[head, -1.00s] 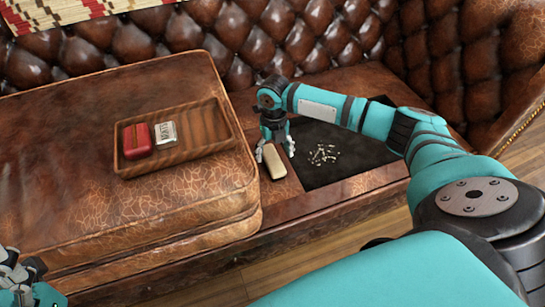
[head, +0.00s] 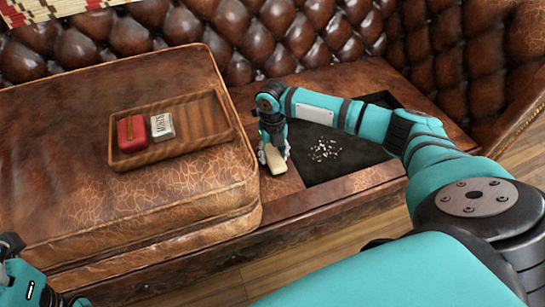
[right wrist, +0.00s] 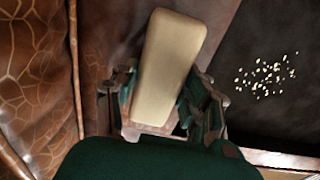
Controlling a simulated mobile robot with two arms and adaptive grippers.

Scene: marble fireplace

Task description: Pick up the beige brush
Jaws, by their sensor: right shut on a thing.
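The beige brush (head: 276,160) is a small block with rounded ends, on the brown leather seat just right of the big cushion. My right gripper (head: 274,155) is shut on it from above. In the right wrist view the brush (right wrist: 168,70) stands out between the two fingers (right wrist: 160,100), one on each side. I cannot tell whether it touches the seat. My left gripper (head: 30,285) is at the lower left corner of the head view, partly cut off, and its fingers do not show clearly.
A wooden tray (head: 205,125) with a red box (head: 132,133) and a small tin (head: 162,127) lies on the large leather cushion (head: 190,200). Right of my right gripper, pale crumbs (head: 325,150) lie on a dark mat (head: 350,165). The tufted backrest (head: 230,40) rises behind.

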